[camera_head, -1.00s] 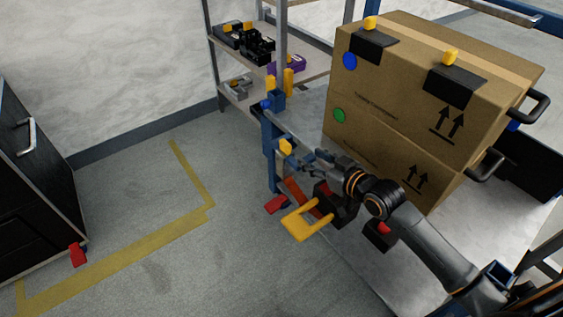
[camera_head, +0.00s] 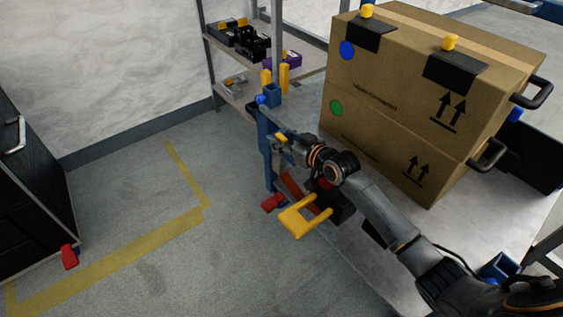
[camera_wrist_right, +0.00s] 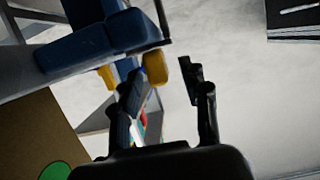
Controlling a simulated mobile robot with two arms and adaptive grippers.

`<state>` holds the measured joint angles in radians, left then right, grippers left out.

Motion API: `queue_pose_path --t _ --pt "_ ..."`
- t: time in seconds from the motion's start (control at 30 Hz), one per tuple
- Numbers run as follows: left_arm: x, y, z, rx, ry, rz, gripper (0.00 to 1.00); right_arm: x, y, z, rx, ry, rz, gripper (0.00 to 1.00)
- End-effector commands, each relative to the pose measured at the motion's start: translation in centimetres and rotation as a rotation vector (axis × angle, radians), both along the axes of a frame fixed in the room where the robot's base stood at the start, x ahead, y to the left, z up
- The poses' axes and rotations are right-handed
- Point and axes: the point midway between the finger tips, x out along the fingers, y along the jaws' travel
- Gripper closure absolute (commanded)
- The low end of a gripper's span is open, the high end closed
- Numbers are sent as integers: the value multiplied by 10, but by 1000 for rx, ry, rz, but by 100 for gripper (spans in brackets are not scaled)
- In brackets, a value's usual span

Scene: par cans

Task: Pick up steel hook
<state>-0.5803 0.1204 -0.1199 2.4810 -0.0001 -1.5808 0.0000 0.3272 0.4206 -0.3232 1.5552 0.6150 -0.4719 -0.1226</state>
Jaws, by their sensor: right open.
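My right gripper (camera_head: 284,143) is at the blue cart post, with its jaws open. In the right wrist view its two fingers (camera_wrist_right: 165,82) stand apart. A small yellow piece (camera_head: 281,137) shows at the fingertips, on the side of the blue post (camera_head: 266,150). In the right wrist view this yellow piece (camera_wrist_right: 155,67) lies near the left finger, close to the gap. I cannot tell whether it touches a finger. It may be part of the steel hook, but no bare steel hook shows clearly. My left gripper is not in view.
Large cardboard boxes (camera_head: 400,100) with black handles stand on the cart (camera_head: 350,235), right of my arm. A yellow fork-shaped handle (camera_head: 297,222) and red pedal (camera_head: 272,202) sit below my gripper. A shelf (camera_head: 312,68) with black items is behind.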

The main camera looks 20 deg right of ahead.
Motion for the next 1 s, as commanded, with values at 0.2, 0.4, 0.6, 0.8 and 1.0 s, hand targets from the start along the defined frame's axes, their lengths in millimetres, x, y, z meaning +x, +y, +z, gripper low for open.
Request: queue_pose_path --t 0.2,0.4,0.6,0.8,1.0 --pt "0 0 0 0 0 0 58 0 0 0 0 1 0 63" --pt "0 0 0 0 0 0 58 0 0 0 -1 1 0 100" --pt "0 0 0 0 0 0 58 0 0 1 -1 -1 0 100" --pt "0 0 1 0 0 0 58 0 0 2 -1 -1 -1 100" --pt "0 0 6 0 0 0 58 0 -1 14 -1 -4 0 100"
